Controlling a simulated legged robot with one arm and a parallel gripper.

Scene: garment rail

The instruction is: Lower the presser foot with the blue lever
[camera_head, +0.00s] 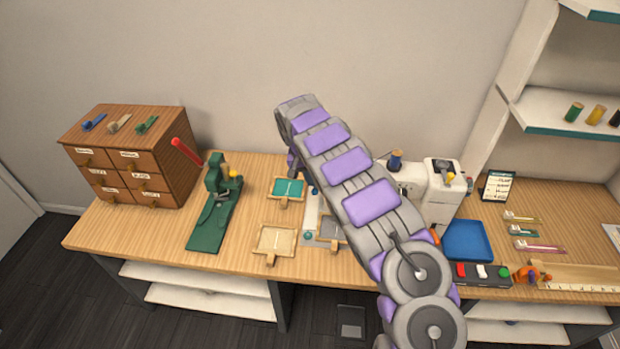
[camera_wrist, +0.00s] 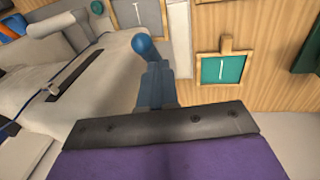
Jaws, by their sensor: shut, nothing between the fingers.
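The white sewing machine (camera_head: 441,203) stands on the table, mostly hidden behind my arm in the head view. Its pale body (camera_wrist: 75,85) fills the left of the wrist view. The blue lever's round knob (camera_wrist: 146,46) shows just beyond my fingertips in the wrist view; whether they touch it I cannot tell. A bit of blue beside my arm in the head view may be the same knob. My gripper (camera_wrist: 155,70) is shut and empty, its fingers close together. In the head view my gripper (camera_head: 293,168) is partly hidden at the arm's far end. I cannot make out the presser foot.
A teal framed swatch (camera_head: 287,188) and a beige one (camera_head: 270,241) lie left of the machine. A green press (camera_head: 213,222) with a red handle and a wooden drawer cabinet (camera_head: 135,155) stand further left. A blue tray (camera_head: 466,241) and a switch box (camera_head: 484,274) are at right.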

